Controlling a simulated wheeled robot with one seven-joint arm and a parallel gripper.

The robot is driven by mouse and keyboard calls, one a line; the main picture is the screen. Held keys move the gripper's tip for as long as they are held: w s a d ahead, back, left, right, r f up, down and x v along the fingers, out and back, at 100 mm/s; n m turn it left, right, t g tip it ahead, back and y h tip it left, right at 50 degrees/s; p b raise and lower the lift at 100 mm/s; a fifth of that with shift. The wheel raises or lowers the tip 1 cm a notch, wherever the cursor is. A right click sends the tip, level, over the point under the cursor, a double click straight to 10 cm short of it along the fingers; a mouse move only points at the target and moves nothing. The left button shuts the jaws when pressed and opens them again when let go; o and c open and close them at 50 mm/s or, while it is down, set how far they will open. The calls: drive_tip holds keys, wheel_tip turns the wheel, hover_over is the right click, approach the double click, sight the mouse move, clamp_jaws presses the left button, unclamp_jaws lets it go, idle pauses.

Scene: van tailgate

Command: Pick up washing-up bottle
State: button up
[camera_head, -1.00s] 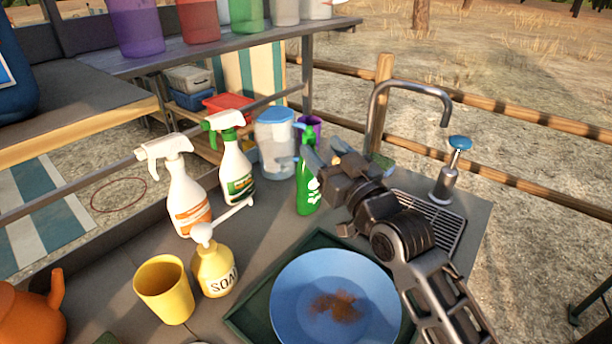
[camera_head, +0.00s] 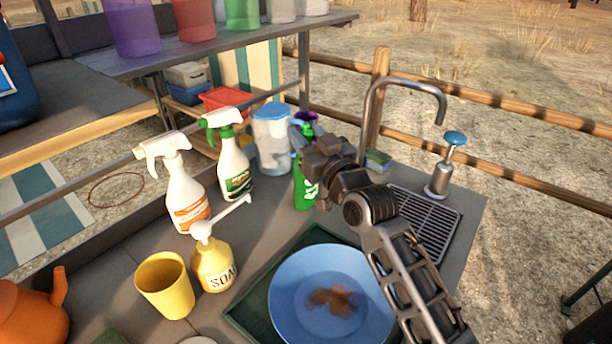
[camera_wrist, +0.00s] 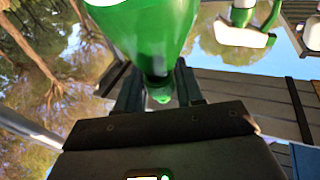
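The green washing-up bottle (camera_head: 304,190) stands upright on the grey counter, with white marking on its side. It looms large in the wrist view (camera_wrist: 150,30), which appears upside down, and narrows toward its cap. My gripper (camera_head: 302,138) is at the bottle's upper part, reaching in from the right. In the wrist view my gripper's fingers (camera_wrist: 160,88) lie one on each side of the bottle's narrow end and look spread apart. Contact with the bottle is not clear. My gripper hides part of the bottle's upper right side in the head view.
Two spray bottles (camera_head: 184,190) (camera_head: 233,165) and a blue-lidded clear container (camera_head: 271,145) stand left of the bottle. A yellow soap dispenser (camera_head: 213,267), yellow cup (camera_head: 165,285) and blue plate (camera_head: 290,315) are nearer. A tap (camera_head: 368,115) and drain grille (camera_head: 425,218) are right.

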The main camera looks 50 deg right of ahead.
clamp_jaws()
